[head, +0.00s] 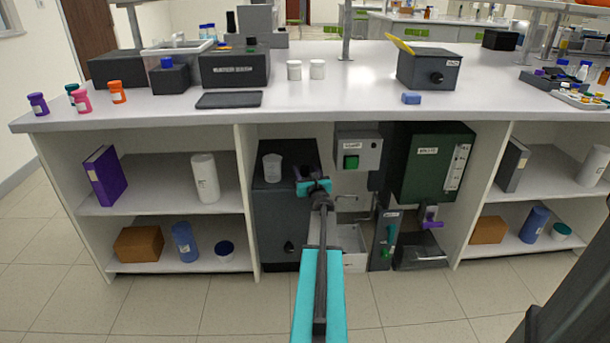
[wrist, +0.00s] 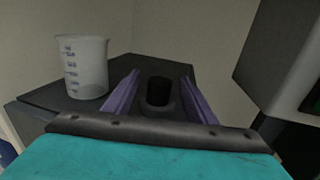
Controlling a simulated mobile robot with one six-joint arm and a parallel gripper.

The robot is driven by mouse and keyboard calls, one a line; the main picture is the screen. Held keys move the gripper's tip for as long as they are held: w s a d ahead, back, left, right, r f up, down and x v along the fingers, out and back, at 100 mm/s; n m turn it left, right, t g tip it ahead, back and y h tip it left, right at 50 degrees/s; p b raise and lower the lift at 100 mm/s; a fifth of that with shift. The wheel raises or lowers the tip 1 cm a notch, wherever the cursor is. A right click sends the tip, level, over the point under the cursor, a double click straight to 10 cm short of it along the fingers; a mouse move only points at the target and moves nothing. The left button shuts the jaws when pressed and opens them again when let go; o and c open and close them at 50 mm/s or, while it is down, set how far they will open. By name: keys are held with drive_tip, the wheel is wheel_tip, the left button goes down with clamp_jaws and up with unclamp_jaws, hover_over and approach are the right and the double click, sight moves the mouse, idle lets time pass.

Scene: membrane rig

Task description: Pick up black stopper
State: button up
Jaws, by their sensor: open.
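The black stopper (wrist: 158,91) stands upright in a dark round collar on top of a dark grey cabinet (head: 280,225) under the bench. My gripper (wrist: 160,79) is open, with one purple finger on each side of the stopper. I cannot tell whether either finger touches it. In the head view my gripper (head: 303,174) is over the right part of the cabinet top, and the stopper is hard to make out there.
A clear beaker (head: 272,168) stands on the same cabinet, left of my gripper; it also shows in the wrist view (wrist: 82,68). A grey box with a green button (head: 351,162) hangs close to the right. The benchtop (head: 340,105) overhangs above.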

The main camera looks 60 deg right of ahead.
sight(304, 167)
drive_tip(key=shift+x, duration=1)
drive_tip(key=c, duration=1.1)
drive_tip(key=shift+c, duration=0.2)
drive_tip(key=shift+r, duration=0.8)
wheel_tip(304, 167, up, 2)
drive_tip(key=shift+a+r+p, duration=0.1)
drive_tip(key=shift+r+p, duration=0.1)
drive_tip(key=shift+p, duration=0.5)
drive_tip(key=r+v, duration=0.1)
drive_tip(key=v, duration=1.5)
drive_tip(key=shift+p, duration=0.4)
